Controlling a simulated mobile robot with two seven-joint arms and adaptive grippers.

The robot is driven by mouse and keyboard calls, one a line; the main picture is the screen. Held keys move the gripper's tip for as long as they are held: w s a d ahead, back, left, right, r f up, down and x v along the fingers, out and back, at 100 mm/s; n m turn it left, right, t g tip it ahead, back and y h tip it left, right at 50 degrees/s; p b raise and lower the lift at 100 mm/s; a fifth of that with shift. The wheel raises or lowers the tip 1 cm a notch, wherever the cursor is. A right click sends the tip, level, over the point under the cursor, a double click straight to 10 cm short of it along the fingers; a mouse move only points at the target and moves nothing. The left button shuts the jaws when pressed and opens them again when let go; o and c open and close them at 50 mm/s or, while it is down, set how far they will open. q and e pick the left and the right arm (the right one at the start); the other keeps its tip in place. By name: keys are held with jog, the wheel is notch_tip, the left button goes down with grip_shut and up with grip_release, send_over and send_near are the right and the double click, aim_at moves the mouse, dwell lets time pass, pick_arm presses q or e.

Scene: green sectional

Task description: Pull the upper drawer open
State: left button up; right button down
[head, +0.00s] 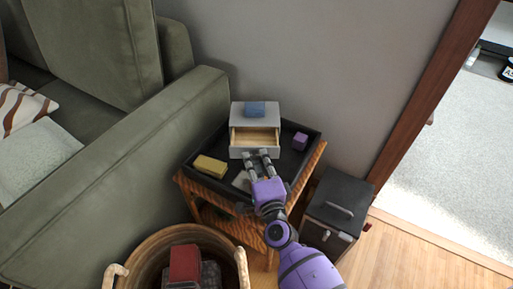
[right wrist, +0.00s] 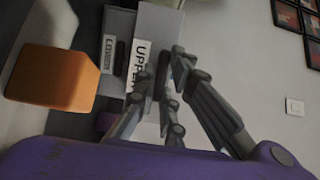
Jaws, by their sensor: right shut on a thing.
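A small grey drawer unit (head: 255,117) stands in the black tray on the side table. Its upper drawer (head: 254,139) is pulled out, and the pale wooden inside shows empty. My right gripper (head: 258,156) is at the front of this drawer, shut on its handle. In the right wrist view, the fingers (right wrist: 165,80) are beside the upper drawer's front with its "UPPER" label (right wrist: 138,65). The lower drawer, labelled "LOWER" (right wrist: 105,53), is beside it and looks closed. My left gripper is not in view.
The black tray (head: 309,164) also holds a yellow block (head: 210,166), a purple cube (head: 300,141) and a grey piece (head: 241,181). A blue block (head: 255,109) lies on the drawer unit. A sofa (head: 120,150), basket (head: 135,248) and dark bin (head: 338,205) crowd the table.

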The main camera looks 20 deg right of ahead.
jog(key=shift+s, duration=0.1)
jog(key=c, duration=1.9)
grip_release()
jog(key=shift+c, duration=0.2)
jog(key=shift+o, duration=0.6)
jog(key=s, duration=1.2)
